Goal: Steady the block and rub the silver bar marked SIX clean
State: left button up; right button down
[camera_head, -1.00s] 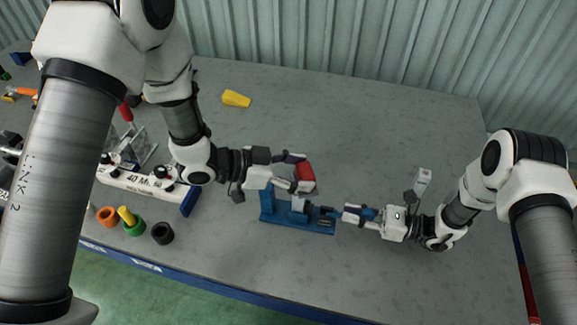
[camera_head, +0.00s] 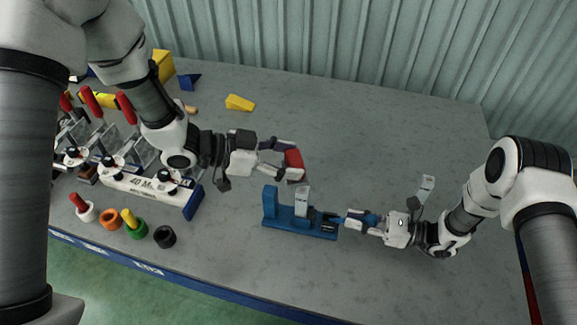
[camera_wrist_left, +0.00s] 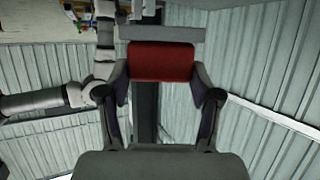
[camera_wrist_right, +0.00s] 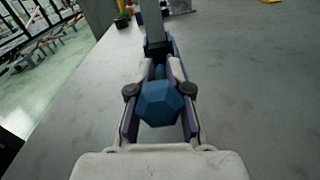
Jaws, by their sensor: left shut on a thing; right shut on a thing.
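The blue block (camera_head: 290,221) lies on the grey table with a silver bar (camera_head: 302,202) standing upright on it. The bar also shows in the right wrist view (camera_wrist_right: 152,22). No marking on it is readable. My left gripper (camera_head: 287,164) is shut on a red pad (camera_head: 294,160) with a grey edge, held beyond the bar in the picture and apart from it. The red pad (camera_wrist_left: 161,61) fills the jaws in the left wrist view. My right gripper (camera_head: 350,221) is shut at the block's right end, where a blue hexagonal knob (camera_wrist_right: 160,103) sits between its fingers.
A white rack (camera_head: 150,190) with clamps and red handles stands to the left. Several coloured rings, including a black one (camera_head: 165,237), lie in front of it. A yellow wedge (camera_head: 239,103) lies further back. The table right of the block is clear.

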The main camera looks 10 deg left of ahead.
aim_at(306, 178)
pick_arm(q)
jog(key=shift+r, duration=1.7)
jog(key=shift+f, duration=0.15)
jog(key=shift+f, duration=3.35)
jog(key=shift+d+f, duration=0.4)
jog(key=shift+f, duration=0.2)
jog(key=shift+c, duration=0.5)
jog(key=shift+s+d, duration=0.1)
jog(key=shift+d, duration=1.45)
jog(key=shift+a, duration=1.75)
jog(key=shift+a+r, duration=0.1)
jog(key=shift+a, duration=0.15)
jog(key=shift+r, duration=3.9)
